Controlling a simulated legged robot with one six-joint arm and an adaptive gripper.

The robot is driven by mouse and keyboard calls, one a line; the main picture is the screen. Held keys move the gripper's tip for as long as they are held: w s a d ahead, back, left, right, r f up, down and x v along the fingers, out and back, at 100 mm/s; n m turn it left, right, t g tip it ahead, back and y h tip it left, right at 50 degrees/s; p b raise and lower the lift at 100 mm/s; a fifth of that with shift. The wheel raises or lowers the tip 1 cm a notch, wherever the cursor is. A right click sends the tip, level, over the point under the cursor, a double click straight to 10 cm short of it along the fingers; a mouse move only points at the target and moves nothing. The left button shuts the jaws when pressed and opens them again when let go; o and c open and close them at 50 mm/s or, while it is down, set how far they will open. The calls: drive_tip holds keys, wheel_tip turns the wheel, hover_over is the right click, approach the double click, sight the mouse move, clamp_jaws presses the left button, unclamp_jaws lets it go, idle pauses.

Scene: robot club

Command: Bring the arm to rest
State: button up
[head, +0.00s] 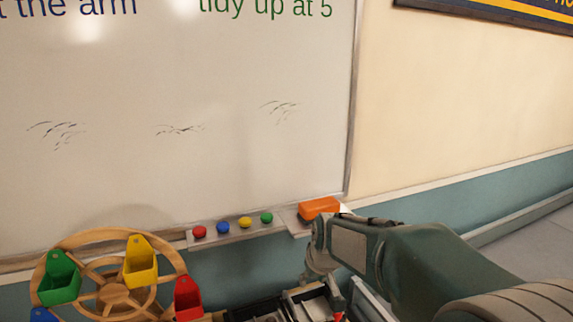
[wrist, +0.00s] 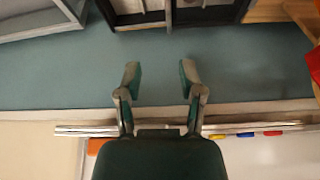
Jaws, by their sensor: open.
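My gripper (wrist: 158,82) shows in the wrist view with its two fingers apart and nothing between them. It hangs in front of the teal lower wall (wrist: 60,85). In the head view my arm reaches in from the lower right, and its wrist end is just in front of the orange block (head: 318,207) on the whiteboard ledge.
A whiteboard (head: 180,120) fills the left, with red, blue, yellow and green round pieces on its ledge (head: 236,235). A wooden wheel (head: 75,245) with coloured buckets stands lower left. Dark-framed equipment (head: 290,305) lies below my arm. Bare wall (head: 470,100) is at right.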

drive_tip(key=s+d+r+m, duration=0.1)
drive_tip(key=s+d, duration=0.2)
drive_tip(key=s, duration=0.6)
drive_tip(key=s+d+r+m+h, duration=0.1)
drive_tip(key=s+d+r, duration=0.1)
drive_tip(key=s, duration=0.6)
drive_tip(key=s+d+r+m+t, duration=0.1)
drive_tip(key=s+d, duration=0.3)
drive_tip(key=s, duration=0.5)
drive_tip(key=shift+s+d+r+m, duration=0.15)
drive_tip(key=shift+s+r+m, duration=0.2)
drive_tip(key=shift+r, duration=0.3)
